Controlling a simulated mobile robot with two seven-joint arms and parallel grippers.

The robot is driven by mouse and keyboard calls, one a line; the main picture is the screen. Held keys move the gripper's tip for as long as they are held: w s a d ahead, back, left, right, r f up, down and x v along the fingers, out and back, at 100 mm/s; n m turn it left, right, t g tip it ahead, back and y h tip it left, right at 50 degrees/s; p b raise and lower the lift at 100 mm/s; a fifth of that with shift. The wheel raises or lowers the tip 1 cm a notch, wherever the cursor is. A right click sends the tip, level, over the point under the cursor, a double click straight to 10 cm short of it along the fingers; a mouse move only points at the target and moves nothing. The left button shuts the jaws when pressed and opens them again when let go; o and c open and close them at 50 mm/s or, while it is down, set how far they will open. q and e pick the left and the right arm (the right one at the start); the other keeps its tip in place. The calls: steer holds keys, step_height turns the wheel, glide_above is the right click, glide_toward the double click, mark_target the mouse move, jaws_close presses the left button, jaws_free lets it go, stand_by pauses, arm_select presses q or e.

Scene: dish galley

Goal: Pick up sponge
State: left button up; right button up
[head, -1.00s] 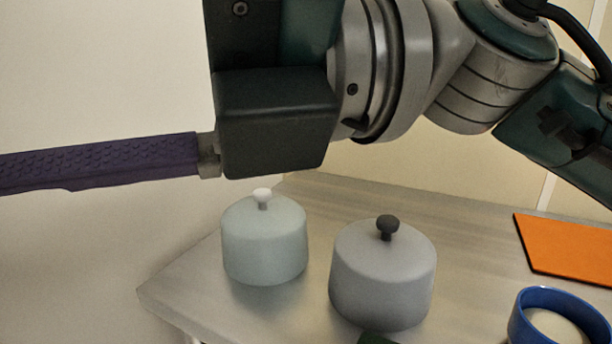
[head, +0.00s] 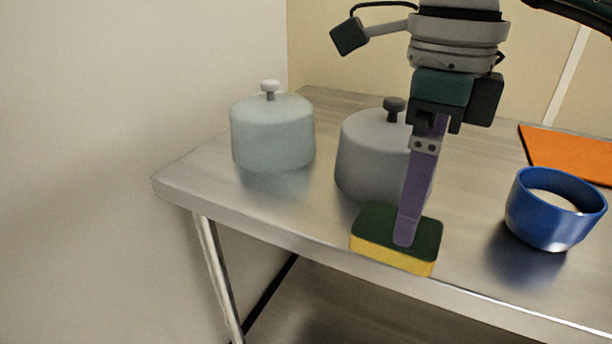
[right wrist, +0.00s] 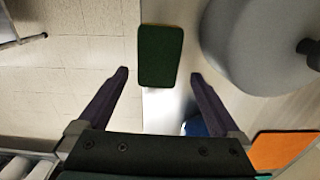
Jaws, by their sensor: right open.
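The sponge (head: 385,262), dark green on top and yellow below, lies at the front edge of the metal table. In the right wrist view its green top (right wrist: 160,56) shows between the lines of the two fingers, a little beyond their tips. My right gripper (head: 405,240) points down at the sponge from above, its purple finger overlapping the sponge in the head view. In the right wrist view the right gripper (right wrist: 158,76) is open, with nothing between its fingers. Whether a finger touches the sponge cannot be told. My left gripper is not seen.
On the metal table (head: 290,215) stand a pale lidded pot (head: 272,135) and a grey lidded pot (head: 368,160) close behind the sponge. A blue bowl (head: 545,220) stands to the right, an orange board (head: 570,158) behind it. Table left of the sponge is clear.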

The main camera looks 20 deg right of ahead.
mark_target(372, 230)
steer(key=f, duration=0.4)
steer(key=shift+a+f, duration=0.25)
steer(key=shift+c, duration=0.4)
steer(key=c, duration=1.2)
steer(key=shift+o, duration=0.2)
steer(key=shift+r, duration=0.1)
